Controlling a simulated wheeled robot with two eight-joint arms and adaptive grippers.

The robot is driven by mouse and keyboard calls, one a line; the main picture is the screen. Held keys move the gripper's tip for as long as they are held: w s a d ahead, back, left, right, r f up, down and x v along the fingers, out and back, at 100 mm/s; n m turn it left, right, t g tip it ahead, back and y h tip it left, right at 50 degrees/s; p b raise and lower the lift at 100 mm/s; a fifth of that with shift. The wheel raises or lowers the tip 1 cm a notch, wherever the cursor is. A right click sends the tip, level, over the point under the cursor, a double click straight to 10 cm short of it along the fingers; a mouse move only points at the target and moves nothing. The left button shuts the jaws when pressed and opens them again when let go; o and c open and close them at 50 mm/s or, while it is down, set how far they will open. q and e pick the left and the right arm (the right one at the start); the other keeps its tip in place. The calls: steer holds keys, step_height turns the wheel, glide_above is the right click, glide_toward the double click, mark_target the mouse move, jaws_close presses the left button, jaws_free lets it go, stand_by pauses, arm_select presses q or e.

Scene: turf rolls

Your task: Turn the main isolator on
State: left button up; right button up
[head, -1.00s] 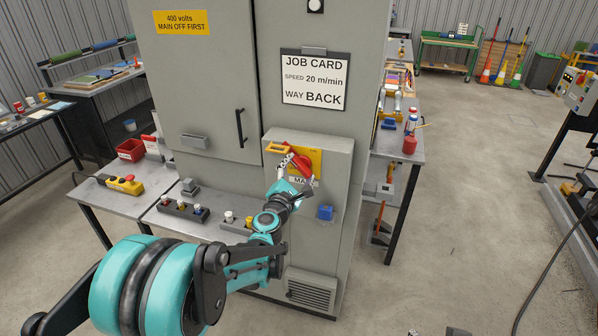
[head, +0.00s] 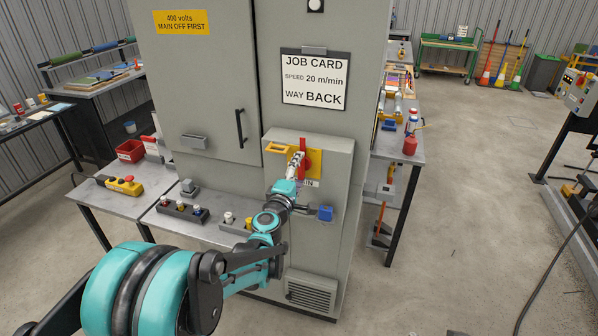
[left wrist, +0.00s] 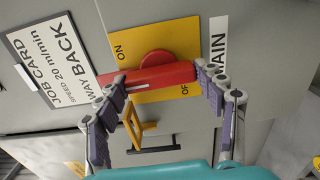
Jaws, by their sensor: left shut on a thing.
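The main isolator's red handle (head: 304,148) stands upright on a yellow plate (head: 314,163) on the grey cabinet's front box. My left gripper (head: 297,160) reaches it from below left and is shut on it. In the left wrist view the red handle (left wrist: 150,77) lies between the two fingers (left wrist: 163,78), its bar running toward the ON side of the yellow plate (left wrist: 175,36). A white label (left wrist: 218,45) ending in "AIN" is beside the plate. My right gripper is not in view.
A yellow bracket (head: 277,148) sticks out just left of the handle. The cabinet's black door handle (head: 240,128) is to the left.

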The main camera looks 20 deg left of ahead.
arm_select(q)
steer(key=shift+m, duration=0.3)
steer(key=o, duration=1.2)
steer(key=shift+c, duration=0.2)
steer(key=shift+s, duration=0.1)
steer(key=s, duration=1.1)
steer(key=shift+s+a, duration=0.15)
steer(key=shift+s, duration=0.25)
